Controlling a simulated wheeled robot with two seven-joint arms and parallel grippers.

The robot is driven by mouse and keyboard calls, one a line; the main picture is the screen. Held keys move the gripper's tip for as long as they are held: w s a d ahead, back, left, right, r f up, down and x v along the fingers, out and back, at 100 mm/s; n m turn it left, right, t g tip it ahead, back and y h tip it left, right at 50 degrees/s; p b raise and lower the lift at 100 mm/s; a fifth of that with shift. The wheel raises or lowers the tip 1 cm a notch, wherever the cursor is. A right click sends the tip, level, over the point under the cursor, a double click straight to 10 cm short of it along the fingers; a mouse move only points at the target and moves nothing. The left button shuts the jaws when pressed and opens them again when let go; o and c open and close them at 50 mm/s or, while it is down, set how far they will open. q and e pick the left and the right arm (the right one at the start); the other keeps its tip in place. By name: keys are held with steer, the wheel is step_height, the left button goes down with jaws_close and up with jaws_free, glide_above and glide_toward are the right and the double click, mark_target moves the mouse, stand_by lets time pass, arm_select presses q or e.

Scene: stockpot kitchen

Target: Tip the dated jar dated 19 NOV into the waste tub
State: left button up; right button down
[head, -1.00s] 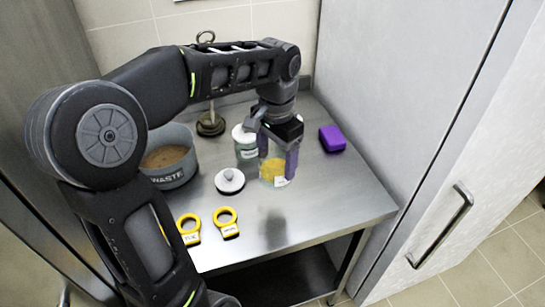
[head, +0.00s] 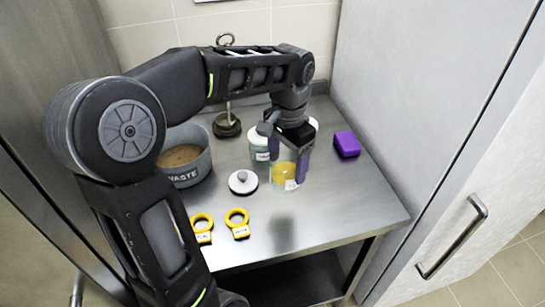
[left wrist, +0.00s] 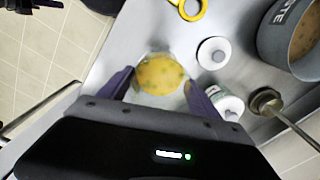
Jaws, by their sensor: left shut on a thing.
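My left gripper (head: 288,160) is shut on a clear, lidless jar (head: 284,176) with yellow contents and a white label too small to read. The left wrist view shows the jar (left wrist: 160,75) from above, between the two purple-grey fingers. The grey waste tub (head: 187,174), lettered WASTE, stands to the left with brown contents. A second jar (head: 259,147) with a white lid stands just behind the held jar.
A loose lid (head: 243,182) lies between tub and held jar. Two yellow tagged rings (head: 238,222) lie at the front left. A dark weighted stand (head: 227,126) is behind, a purple box (head: 346,145) at the right. The table's front right is clear; a tall cabinet borders it.

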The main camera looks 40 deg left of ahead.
arm_select(q)
steer(key=s+a+r+n+p, duration=0.1)
steer(key=s+a+r+p, duration=0.1)
steer(key=a, duration=0.8)
steer(key=s+a+r+n+p, duration=0.1)
steer(key=s+a+r+p, duration=0.1)
steer(key=a, duration=0.9)
steer(key=s+a+r+p, duration=0.2)
steer(key=s+a+r, duration=0.2)
steer(key=a, duration=0.7)
steer(key=shift+s+a+r+n+p, duration=0.25)
steer(key=shift+s+r+n+p, duration=0.15)
steer(key=shift+r, duration=0.45)
steer(key=shift+f, duration=0.2)
